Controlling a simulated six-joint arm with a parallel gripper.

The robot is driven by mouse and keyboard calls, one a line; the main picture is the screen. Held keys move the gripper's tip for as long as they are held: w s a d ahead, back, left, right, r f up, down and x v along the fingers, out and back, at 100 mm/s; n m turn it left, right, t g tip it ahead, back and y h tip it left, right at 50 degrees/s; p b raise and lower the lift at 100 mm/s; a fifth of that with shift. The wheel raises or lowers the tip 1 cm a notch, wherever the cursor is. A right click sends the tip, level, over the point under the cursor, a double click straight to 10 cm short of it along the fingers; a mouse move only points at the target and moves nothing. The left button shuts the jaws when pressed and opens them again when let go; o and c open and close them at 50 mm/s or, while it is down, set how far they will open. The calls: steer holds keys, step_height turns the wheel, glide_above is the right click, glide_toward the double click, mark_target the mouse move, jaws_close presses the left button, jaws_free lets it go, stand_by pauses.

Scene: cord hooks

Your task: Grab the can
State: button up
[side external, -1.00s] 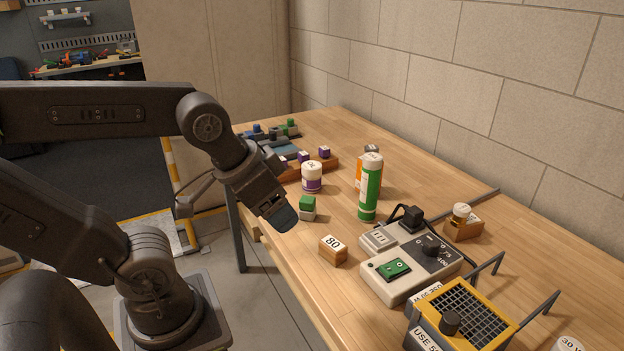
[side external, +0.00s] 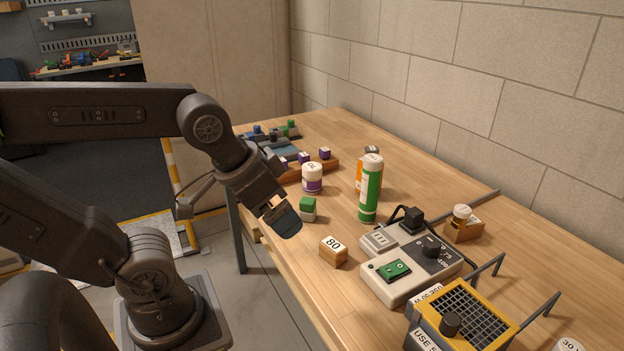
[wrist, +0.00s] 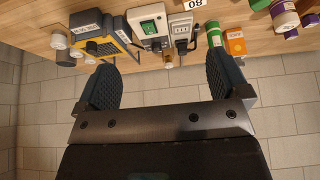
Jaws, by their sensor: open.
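A tall green cylinder with a white top (side external: 371,188), the most can-like thing, stands upright on the wooden table. In the wrist view its green body (wrist: 214,34) shows at the top right. A shorter white and purple container (side external: 312,177) stands to its left, and I cannot tell for certain which one is the can. My gripper (side external: 284,219) is open and empty, at the table's near left edge, apart from both. In the wrist view the two dark fingers of my gripper (wrist: 164,84) are wide apart with nothing between them.
An orange container (side external: 359,172) stands just behind the green cylinder. A green-topped block (side external: 308,209) and a wooden "80" block (side external: 333,250) lie near my gripper. A grey switch box (side external: 412,268) and a yellow grille unit (side external: 462,318) stand at the right. A block wall backs the table.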

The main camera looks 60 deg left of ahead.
steer(key=w+a+f+m+g+y, duration=0.2)
steer(key=w+a+f+m+y, duration=0.2)
steer(key=a, duration=0.3)
steer(key=m+t+y, duration=0.3)
steer(key=m+y, duration=0.5)
steer(key=m, duration=1.2)
glide_toward(309, 173)
steer(key=x, duration=0.8)
steer(key=shift+d, duration=0.1)
steer(key=shift+w+x, duration=0.2)
steer(key=shift+x, duration=1.1)
steer(key=shift+w+x, duration=0.15)
steer(key=shift+x, duration=1.2)
steer(key=shift+d+r, duration=0.1)
steer(key=shift+d, duration=0.1)
steer(key=shift+c, duration=0.3)
steer(key=c, duration=1.1)
